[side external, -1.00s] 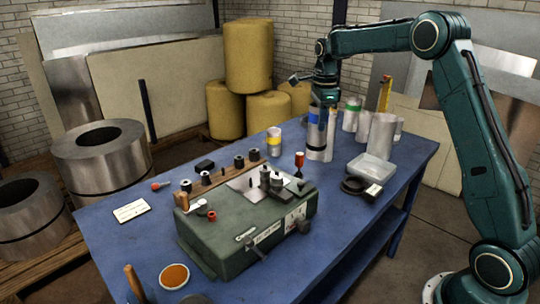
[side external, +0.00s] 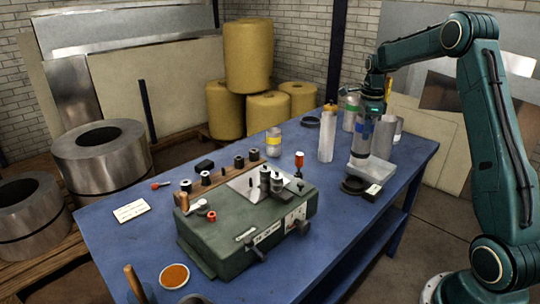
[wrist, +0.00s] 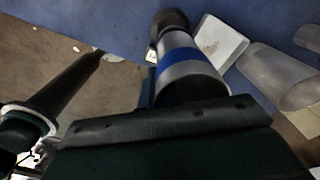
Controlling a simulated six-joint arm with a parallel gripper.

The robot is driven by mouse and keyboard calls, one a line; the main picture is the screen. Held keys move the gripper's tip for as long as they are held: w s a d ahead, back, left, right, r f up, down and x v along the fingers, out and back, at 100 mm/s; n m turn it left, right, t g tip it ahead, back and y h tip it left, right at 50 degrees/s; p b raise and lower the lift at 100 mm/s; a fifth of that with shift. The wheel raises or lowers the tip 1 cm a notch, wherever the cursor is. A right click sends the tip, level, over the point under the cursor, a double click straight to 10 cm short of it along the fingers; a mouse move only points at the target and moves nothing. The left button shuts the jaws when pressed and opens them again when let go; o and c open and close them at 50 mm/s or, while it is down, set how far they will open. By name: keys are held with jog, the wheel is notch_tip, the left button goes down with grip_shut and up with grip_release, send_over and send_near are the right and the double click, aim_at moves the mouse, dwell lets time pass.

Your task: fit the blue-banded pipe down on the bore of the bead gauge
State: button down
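My gripper (side external: 371,105) is above the right part of the blue table, shut around the top of the blue-banded pipe (side external: 359,148). The pipe is grey, roughly upright, and its lower end is close to the clear tray. Whether that end touches anything cannot be told. In the wrist view the blue band of the pipe (wrist: 180,63) shows, but the fingertips are hidden. A dark round ring piece (side external: 352,186), possibly the bead gauge, lies just in front of the pipe. In the wrist view a dark round piece (wrist: 168,20) appears beyond the pipe's far end.
A clear tray (side external: 381,169) lies beside the pipe, with a white label card (side external: 373,190) in front. A tall pipe (side external: 326,138), a green-banded pipe (side external: 350,113) and a plain pipe (side external: 386,138) stand nearby. The green machine (side external: 245,235) fills the table's middle front.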

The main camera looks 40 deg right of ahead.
aim_at(361, 156)
jog(key=shift+f, duration=4.75)
dwell(2.0)
jog(key=c, duration=1.3)
grip_release()
jog(key=shift+o, duration=0.2)
